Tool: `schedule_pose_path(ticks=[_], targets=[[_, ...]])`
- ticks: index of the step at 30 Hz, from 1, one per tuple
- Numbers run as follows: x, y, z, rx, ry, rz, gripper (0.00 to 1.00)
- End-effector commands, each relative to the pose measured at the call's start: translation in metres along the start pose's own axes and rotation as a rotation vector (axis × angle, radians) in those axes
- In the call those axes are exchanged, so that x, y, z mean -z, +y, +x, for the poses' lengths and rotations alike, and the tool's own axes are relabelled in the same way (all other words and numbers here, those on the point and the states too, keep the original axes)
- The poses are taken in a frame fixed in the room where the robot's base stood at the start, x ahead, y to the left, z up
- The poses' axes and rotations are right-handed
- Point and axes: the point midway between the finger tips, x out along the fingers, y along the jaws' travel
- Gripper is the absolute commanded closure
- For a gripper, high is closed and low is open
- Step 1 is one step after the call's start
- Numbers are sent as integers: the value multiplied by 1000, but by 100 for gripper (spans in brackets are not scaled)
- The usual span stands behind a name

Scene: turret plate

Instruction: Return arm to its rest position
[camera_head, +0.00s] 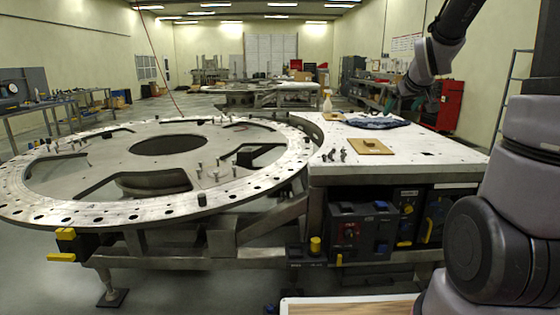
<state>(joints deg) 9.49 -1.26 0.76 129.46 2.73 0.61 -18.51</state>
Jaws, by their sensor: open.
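My arm rises along the right edge, leaves the picture at the top and comes back in at the upper right. My gripper (413,102) hangs at its end, pointing down, above the far right part of the white worktop (440,145). It is small and dark here, and it appears open with nothing visible between its fingers. It looks clear of the worktop surface.
A large round turret plate (60,205) with holes and upright pins fills the left. On the worktop are a blue cloth (375,122), a wooden board (370,146), a bottle (327,103) and small metal parts (333,155). A red cabinet (449,105) stands behind.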

Motion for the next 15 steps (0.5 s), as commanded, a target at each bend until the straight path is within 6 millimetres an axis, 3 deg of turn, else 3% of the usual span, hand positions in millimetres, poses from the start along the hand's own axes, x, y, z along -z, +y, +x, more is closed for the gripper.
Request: schedule_pose_path(ticks=[1, 9, 15], targets=[[0, -9, -29, 18, -9, 48, 0], [-47, -62, -158, 138, -142, 338, 0], [-93, -95, -229, 216, -244, 505, 0]])
